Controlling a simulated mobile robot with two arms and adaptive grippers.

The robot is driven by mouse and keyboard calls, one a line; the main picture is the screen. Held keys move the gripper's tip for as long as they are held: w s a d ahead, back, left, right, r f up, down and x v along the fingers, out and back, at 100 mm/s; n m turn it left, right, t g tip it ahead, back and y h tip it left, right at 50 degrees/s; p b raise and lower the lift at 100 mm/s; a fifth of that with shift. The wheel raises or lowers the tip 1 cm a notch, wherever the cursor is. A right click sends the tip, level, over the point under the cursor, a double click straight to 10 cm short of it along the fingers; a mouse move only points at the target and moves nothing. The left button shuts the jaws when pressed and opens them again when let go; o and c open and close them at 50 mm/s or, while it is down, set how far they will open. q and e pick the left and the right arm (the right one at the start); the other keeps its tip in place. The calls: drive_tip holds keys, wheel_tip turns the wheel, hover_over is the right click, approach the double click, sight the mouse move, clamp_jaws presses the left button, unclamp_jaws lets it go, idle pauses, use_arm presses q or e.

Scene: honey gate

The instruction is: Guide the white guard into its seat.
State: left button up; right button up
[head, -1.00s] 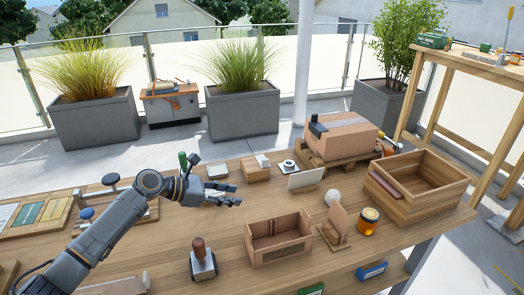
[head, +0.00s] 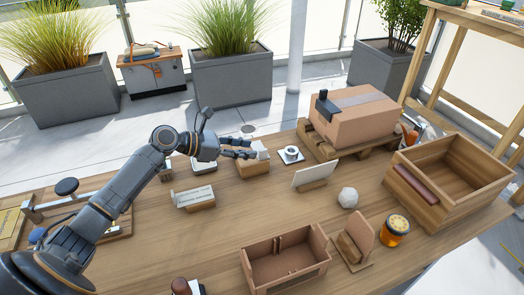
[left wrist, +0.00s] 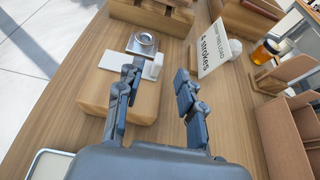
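A small white piece, which looks like the white guard (head: 262,153), is at the top of a brown block (head: 253,168) at the back of the table. In the left wrist view, a white upright part (left wrist: 154,67) stands beside a flat white plate (left wrist: 115,65) on that block. My left gripper (head: 250,148) is over the block, its fingers close to the white piece. The left wrist view shows its fingers (left wrist: 157,76) apart, the white upright part ahead between the tips. Contact is not clear. Which part is the seat is not clear. My right gripper is out of view.
A grey square plate with a ring (head: 291,154) sits just beyond the block. A white card reading "4 strokes" (left wrist: 213,48) stands to its right.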

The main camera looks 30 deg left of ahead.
sight(265, 149)
use_arm(q)
drive_tip(key=shift+x, duration=0.95)
drive_tip(key=shift+f+x, duration=0.2)
drive_tip(key=shift+x, duration=2.5)
drive_tip(key=shift+a, duration=0.2)
clamp_jaws()
